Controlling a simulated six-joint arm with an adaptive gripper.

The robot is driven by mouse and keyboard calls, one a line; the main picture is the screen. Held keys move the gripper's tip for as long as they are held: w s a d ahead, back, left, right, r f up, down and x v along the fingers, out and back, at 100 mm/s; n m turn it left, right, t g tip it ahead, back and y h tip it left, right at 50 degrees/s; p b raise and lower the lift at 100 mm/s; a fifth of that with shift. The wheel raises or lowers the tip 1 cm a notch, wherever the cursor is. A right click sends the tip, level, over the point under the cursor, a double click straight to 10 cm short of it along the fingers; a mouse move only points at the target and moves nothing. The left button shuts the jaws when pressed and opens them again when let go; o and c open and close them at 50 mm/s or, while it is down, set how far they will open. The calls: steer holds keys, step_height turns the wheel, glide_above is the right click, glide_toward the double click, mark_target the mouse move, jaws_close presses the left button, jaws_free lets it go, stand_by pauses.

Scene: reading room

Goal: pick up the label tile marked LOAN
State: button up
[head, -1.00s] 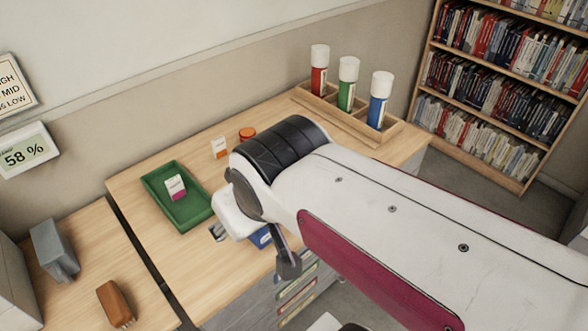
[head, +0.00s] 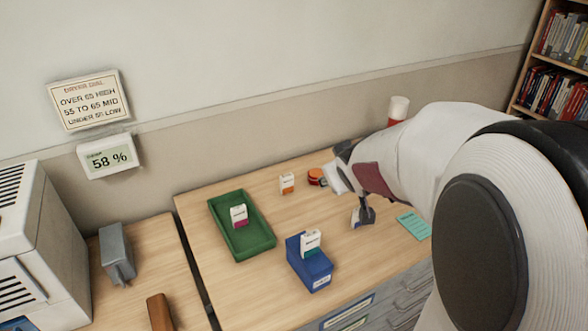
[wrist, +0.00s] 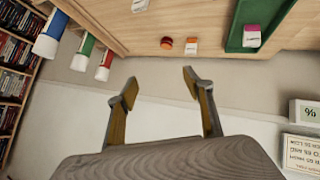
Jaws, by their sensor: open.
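Several small white label tiles are in view, and their lettering is too small to read, so I cannot tell which is LOAN. One with a magenta band (head: 239,216) stands in the green tray (head: 262,243). One with a teal band (head: 311,242) stands in the blue bin (head: 313,272). One with an orange band (head: 287,183) stands on the open desk; it also shows in the wrist view (wrist: 190,45).
An orange round object (head: 317,177) lies behind my gripper. A teal card (head: 413,225) lies at the right. The desk between tray and bin is clear.

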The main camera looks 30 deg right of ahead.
steer(key=w+d+f, duration=0.4)
steer(key=d+f, duration=0.1)
steer(key=d, duration=0.2)
steer(key=n+t+y, duration=0.1)
steer(key=t+y, duration=0.1)
glide_above(357, 215)
step_height(357, 215, down, 6)
steer(key=s+f+y, duration=0.1)
steer(key=f, duration=0.2)
steer(key=s+d+f+t+y, duration=0.1)
steer(key=s+f, duration=0.1)
steer(key=f, duration=0.2)
steer(key=s+d+f+t+y, duration=0.1)
steer(key=s+f, duration=0.1)
steer(key=f, duration=0.2)
steer(key=shift+d+f+n+y, duration=0.2)
steer(key=shift+f+n+y, duration=0.1)
steer(key=shift+y, duration=0.1)
steer(key=shift+s+a+f+t, duration=0.15)
steer(key=shift+s+f+t, duration=0.25)
steer(key=shift+s+f, duration=0.1)
steer(key=shift+w, duration=0.15)
steer(key=shift+x, duration=1.1)
steer(key=shift+w, duration=0.1)
